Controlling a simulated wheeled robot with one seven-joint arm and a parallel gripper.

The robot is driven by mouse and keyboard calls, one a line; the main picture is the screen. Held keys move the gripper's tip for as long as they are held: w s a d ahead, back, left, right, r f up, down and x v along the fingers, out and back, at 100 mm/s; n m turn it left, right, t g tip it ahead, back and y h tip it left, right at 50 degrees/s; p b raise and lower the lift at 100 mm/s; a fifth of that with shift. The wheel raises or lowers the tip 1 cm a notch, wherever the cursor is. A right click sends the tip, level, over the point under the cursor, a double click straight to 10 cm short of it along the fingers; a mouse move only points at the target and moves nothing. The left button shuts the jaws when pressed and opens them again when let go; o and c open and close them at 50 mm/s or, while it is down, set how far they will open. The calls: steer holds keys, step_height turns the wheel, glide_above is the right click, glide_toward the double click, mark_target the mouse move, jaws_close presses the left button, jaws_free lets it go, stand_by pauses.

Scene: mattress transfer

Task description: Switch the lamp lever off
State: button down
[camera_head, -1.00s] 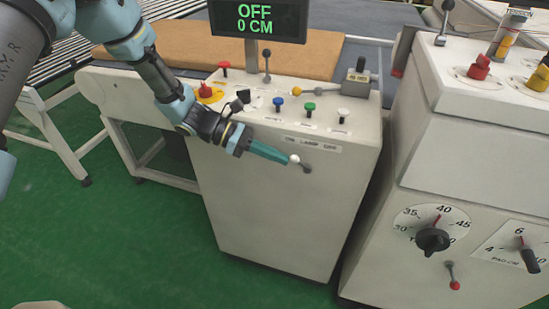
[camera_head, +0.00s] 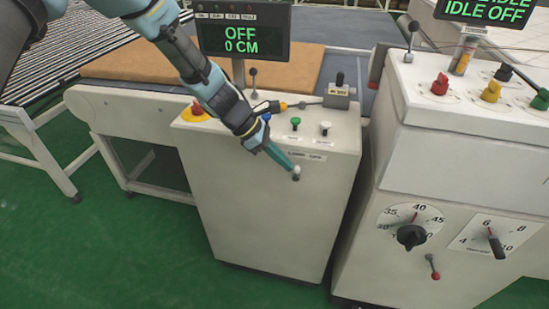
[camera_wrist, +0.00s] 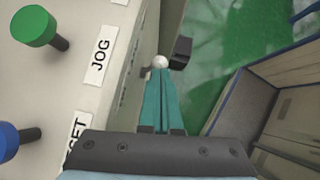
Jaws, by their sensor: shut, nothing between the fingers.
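The lamp lever (camera_head: 297,169) is a small lever with a white ball knob on the front of the cream console, below a label (camera_head: 307,156) on which LAMP OFF shows. The knob also shows in the wrist view (camera_wrist: 160,62). My gripper (camera_head: 290,165) has teal fingers that are shut and empty. They reach down from the upper left, and their tips (camera_wrist: 160,77) are right at the knob, seemingly touching it. The fingers cover part of the label, and the lever's pivot is hard to make out.
Green (camera_head: 295,123), white (camera_head: 325,128) and blue push buttons stand on the console top near my wrist. A second console (camera_head: 470,150) with dials stands at right. Green floor is clear in front.

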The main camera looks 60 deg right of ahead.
mark_target(297, 168)
steer(key=shift+s+d+r, duration=0.1)
steer(key=shift+s+d, duration=0.1)
steer(key=shift+s, duration=0.45)
steer(key=shift+s+d, duration=0.25)
steer(key=shift+s, duration=0.35)
steer(key=shift+s+d+r, duration=0.1)
steer(key=shift+s+d, duration=0.1)
steer(key=shift+s, duration=0.45)
steer(key=shift+w+a+r+p, duration=0.1)
steer(key=shift+w+r+p, duration=0.2)
steer(key=shift+p, duration=0.1)
steer(key=w+a+r, duration=0.1)
steer(key=w+r, duration=0.1)
steer(key=r, duration=0.3)
steer(key=w+a+r+b, duration=0.1)
steer(key=a+r, duration=0.1)
steer(key=r, duration=0.4)
steer(key=shift+w+r, duration=0.15)
steer(key=shift+w, duration=0.2)
steer(key=shift+w+a, duration=0.1)
